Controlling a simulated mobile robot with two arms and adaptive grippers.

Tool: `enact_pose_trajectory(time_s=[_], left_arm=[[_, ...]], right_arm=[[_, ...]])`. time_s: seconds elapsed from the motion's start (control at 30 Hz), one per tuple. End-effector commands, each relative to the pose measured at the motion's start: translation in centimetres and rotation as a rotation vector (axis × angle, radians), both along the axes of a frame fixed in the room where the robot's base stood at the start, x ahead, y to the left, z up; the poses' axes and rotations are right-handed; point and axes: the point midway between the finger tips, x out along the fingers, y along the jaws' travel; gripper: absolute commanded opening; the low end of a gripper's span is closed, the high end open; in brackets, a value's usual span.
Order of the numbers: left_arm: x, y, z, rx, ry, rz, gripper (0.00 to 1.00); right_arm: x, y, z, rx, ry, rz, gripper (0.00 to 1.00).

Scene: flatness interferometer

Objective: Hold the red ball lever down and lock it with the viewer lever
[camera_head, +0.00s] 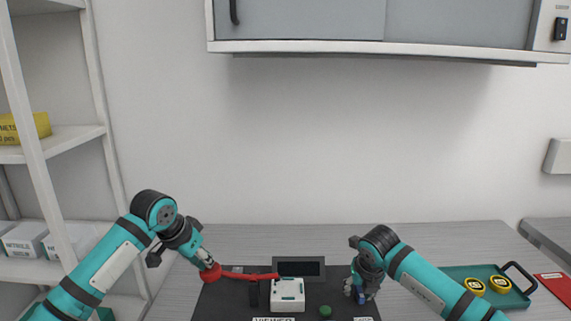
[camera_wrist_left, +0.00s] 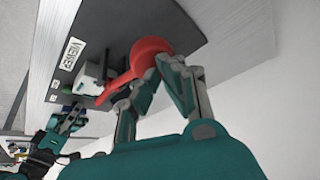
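The red ball lever (camera_head: 250,276) has a red ball (camera_head: 210,273) at its left end; its arm runs right toward a white box. The ball also shows in the left wrist view (camera_wrist_left: 150,52). My left gripper (camera_head: 208,264) is at the ball from above; its fingertips (camera_wrist_left: 158,70) come close together against the ball's near side, not around it. My right gripper (camera_head: 359,291) points down at the mat's right side, by a small blue part; its fingers are too small to read. A label reading VIEWER (camera_head: 274,319) lies before the white box (camera_head: 287,294). I cannot make out the viewer lever.
A dark screen (camera_head: 298,268) stands behind the white box on the black mat (camera_head: 228,303). A green knob (camera_head: 325,311) is between the box and my right gripper. Shelves (camera_head: 62,137) stand at left.

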Motion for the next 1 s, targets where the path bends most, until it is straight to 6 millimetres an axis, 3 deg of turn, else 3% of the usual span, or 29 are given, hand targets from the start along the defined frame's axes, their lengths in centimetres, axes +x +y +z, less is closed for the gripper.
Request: enact_pose_trajectory(time_s=[1.0], left_arm=[[-0.1, 0.4, -4.3, 0.000, 0.004, -0.001, 0.00]], right_arm=[[0.0, 0.0, 0.0, 0.000, 0.000, 0.000, 0.37]])
